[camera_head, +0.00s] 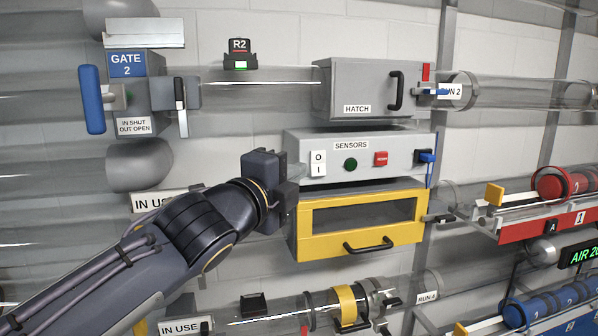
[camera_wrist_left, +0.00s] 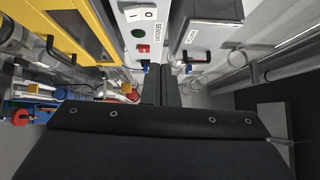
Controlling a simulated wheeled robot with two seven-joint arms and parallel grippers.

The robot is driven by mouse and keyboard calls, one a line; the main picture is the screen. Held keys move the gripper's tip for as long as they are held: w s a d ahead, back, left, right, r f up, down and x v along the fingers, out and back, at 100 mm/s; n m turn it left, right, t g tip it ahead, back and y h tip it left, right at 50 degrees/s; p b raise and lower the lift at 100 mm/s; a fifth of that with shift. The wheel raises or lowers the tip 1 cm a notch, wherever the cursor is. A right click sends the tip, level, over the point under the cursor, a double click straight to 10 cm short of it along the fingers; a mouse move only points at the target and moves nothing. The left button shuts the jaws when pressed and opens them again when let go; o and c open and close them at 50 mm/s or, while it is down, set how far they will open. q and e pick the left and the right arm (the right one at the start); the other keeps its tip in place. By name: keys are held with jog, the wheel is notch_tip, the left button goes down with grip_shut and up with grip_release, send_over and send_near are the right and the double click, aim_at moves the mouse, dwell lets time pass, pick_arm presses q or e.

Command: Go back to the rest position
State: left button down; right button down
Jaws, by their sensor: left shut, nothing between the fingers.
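My left gripper (camera_head: 284,183) is in front of the wall of tubes, beside the left end of the grey SENSORS box (camera_head: 296,146) and the yellow drawer box (camera_head: 305,220). It is shut and holds nothing. In the left wrist view its shut fingers (camera_wrist_left: 161,85) point toward the gap between the SENSORS box (camera_wrist_left: 141,45) and the grey HATCH box (camera_wrist_left: 208,32). I cannot tell whether the fingertips touch anything. My right gripper is not in either view.
The GATE 2 unit (camera_head: 127,64) with its blue handle stands at upper left. The HATCH box shows above the SENSORS box. A red rack (camera_head: 537,230) and a blue rack (camera_head: 560,325) stick out at right. A yellow-ringed tube (camera_head: 346,303) runs below.

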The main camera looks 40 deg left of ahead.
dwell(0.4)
pick_arm(q)
jog(key=s+d+f+n+g, duration=0.1)
jog(key=s+f+n+g, duration=0.15)
jog(key=f, duration=0.45)
jog(key=s+f+n+g, duration=0.1)
jog(key=f+n+g, duration=0.1)
jog(key=f+n, duration=0.3)
jog(key=s+d+f+n+g, duration=0.1)
jog(key=s+f+n+g, duration=0.15)
jog(key=f, duration=0.55)
jog(key=s+d+f+n+g+h, duration=0.2)
jog(key=s+d+f+n+g, duration=0.1)
jog(key=s+f, duration=0.3)
jog(key=s+d+f+n+g+h, duration=0.2)
jog(key=s+d+f+n, duration=0.4)
jog(key=f, duration=0.3)
jog(key=shift+f+g+h, duration=0.4)
jog(key=shift+h, duration=0.1)
